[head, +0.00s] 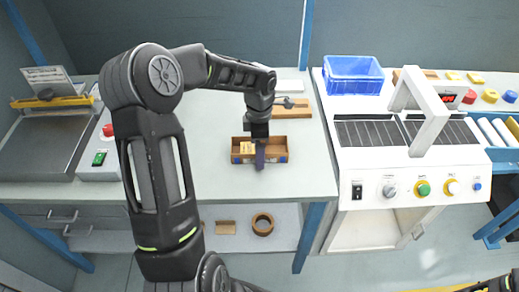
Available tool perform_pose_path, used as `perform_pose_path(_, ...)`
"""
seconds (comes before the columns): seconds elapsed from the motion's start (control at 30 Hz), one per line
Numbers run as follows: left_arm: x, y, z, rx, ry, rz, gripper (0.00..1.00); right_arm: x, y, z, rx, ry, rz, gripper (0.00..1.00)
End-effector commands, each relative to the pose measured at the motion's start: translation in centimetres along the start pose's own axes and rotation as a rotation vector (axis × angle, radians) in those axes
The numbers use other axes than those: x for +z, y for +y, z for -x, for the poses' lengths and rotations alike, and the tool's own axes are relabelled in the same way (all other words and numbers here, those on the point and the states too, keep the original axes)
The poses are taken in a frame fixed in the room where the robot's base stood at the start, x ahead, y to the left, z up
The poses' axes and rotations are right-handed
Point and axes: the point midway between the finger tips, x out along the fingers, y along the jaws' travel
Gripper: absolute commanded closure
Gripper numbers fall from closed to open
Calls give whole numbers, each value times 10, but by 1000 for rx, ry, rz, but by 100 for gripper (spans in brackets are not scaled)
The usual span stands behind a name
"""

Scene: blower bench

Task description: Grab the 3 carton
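A brown open carton-like box (275,158) lies on the pale bench top, near its front edge. A small yellowish piece (246,147) shows inside its left part. No number can be read on the box. My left gripper (260,160) points down at the middle of the box, its dark fingers overlapping the front wall in the head view. The fingers look close together, but I cannot tell whether they grip anything. The gripper hides part of the box's middle. My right gripper is not in view; only a dark part of my right side shows at the bottom right corner.
A blue crate (353,88) stands on the white machine (390,160) at right, which has a raised white arch (430,125). A brown board (292,110) lies behind the box. A tape roll (263,224) is on the lower shelf. Bench space right of the box is clear.

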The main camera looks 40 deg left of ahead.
Motion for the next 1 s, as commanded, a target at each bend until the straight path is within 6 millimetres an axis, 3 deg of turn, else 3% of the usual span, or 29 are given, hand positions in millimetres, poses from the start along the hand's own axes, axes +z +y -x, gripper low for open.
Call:
perform_pose_path(0.53, 0, 0, 0, 1, 1, 0, 10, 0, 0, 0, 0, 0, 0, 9)
perform_pose_path(1.0, 0, 0, 0, 0, 1, 0, 48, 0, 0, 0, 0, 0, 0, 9)
